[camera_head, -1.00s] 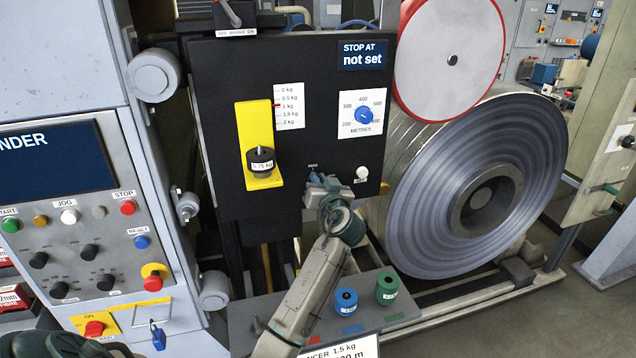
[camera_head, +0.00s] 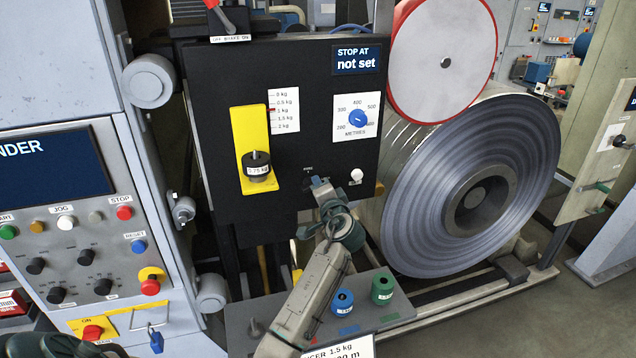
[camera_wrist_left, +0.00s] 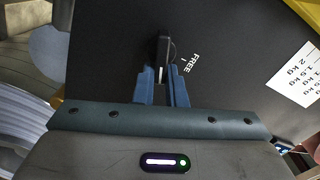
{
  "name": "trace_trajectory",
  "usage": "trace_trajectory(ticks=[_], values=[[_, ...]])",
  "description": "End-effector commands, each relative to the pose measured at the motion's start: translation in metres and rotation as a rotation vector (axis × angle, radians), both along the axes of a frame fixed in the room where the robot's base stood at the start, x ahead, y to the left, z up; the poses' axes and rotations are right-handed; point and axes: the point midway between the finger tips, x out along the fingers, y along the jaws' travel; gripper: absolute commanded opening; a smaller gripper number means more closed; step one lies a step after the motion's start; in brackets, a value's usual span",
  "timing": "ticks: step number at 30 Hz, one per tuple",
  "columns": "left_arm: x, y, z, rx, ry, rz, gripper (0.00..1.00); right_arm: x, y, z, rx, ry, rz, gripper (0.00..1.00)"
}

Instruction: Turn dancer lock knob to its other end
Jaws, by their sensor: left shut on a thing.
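The dancer lock knob (camera_wrist_left: 163,48) is a dark bar-shaped knob on the black panel. In the left wrist view it stands between the blue fingers of my left gripper (camera_wrist_left: 162,88), which is shut on it. The label "FREE" (camera_wrist_left: 192,63) with a small tick is printed to the right of the knob there. In the head view my left gripper (camera_head: 317,183) is at the lower part of the panel, and its fingers largely hide the knob. My right gripper is not identifiable in either view.
The black panel (camera_head: 220,80) also carries a yellow slot plate with a weight (camera_head: 257,166), a blue metres dial (camera_head: 358,118) and a white button (camera_head: 356,175). A large steel coil (camera_head: 420,220) stands to the right. A shelf below holds blue (camera_head: 342,300) and green (camera_head: 383,287) weights.

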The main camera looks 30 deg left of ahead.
Motion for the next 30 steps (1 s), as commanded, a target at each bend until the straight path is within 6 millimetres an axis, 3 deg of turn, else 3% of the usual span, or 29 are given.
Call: trace_trajectory(ticks=[15,30], values=[[0.001,-0.001,-0.006,0.209,0.246,-0.001,0.00,0.000,-0.001,0.017,-0.001,0.000,0.001,0.36],[0.001,-0.001,-0.008,0.244,0.287,-0.001,0.00,0.000,0.000,0.019,0.000,0.000,0.000,0.36]])
